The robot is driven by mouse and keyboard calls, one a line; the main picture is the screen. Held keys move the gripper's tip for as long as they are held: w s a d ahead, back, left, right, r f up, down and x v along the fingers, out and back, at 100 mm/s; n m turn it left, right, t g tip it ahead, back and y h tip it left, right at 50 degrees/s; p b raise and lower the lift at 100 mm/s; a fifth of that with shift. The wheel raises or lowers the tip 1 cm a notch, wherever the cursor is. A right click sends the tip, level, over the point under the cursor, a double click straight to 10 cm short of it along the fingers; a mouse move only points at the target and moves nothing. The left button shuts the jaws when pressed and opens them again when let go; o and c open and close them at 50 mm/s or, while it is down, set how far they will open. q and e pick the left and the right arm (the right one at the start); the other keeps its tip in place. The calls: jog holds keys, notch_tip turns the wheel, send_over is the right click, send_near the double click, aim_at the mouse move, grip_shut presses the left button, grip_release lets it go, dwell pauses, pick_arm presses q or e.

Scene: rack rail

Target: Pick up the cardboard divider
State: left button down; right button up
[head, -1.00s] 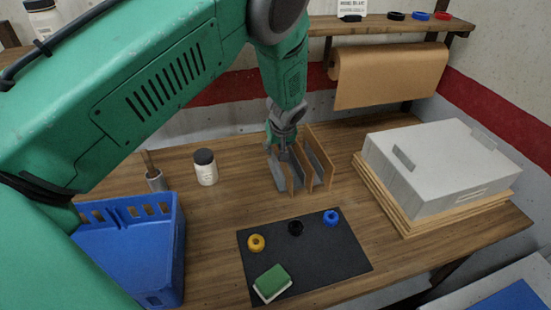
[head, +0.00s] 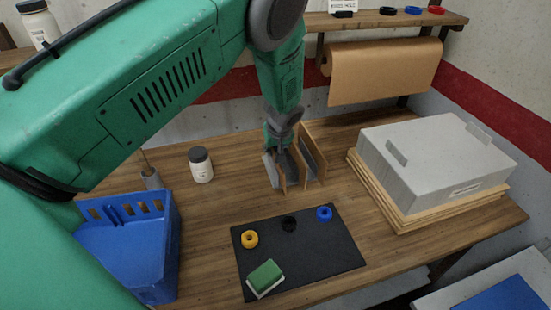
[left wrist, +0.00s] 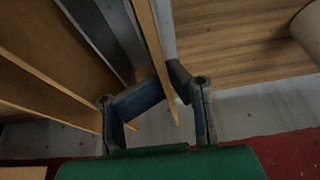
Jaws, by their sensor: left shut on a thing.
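Several thin cardboard dividers stand upright in a grey metal rack (head: 268,172) on the wooden bench. My left gripper (head: 281,156) points down at the rack's left end. It is shut on the leftmost cardboard divider (head: 282,179), which still stands among the others in the rack. In the left wrist view the held divider (left wrist: 152,45) shows edge-on between the two fingers (left wrist: 164,88). The other dividers (left wrist: 40,85) lie to its left there, with grey rack metal (left wrist: 103,30) between. The gripper hides part of the rack in the head view. My right gripper is not in view.
A black-lidded white jar (head: 201,168), a blue crate (head: 165,250) and a grey holder (head: 152,180) stand left. A black mat (head: 325,250) with three rings and a green-and-white block (head: 265,277) lies in front. A grey box (head: 435,160) on boards stands right.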

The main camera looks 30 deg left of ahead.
pick_arm(q)
jog(key=shift+d+r, duration=0.2)
jog(key=shift+d, duration=0.1)
notch_tip(320, 180, up, 10)
jog(key=b, duration=0.1)
jog(key=shift+b, duration=0.35)
jog(key=shift+a+r+p, duration=0.15)
jog(key=shift+a+p, duration=0.15)
jog(key=shift+a, duration=0.1)
jog(key=shift+d, duration=0.15)
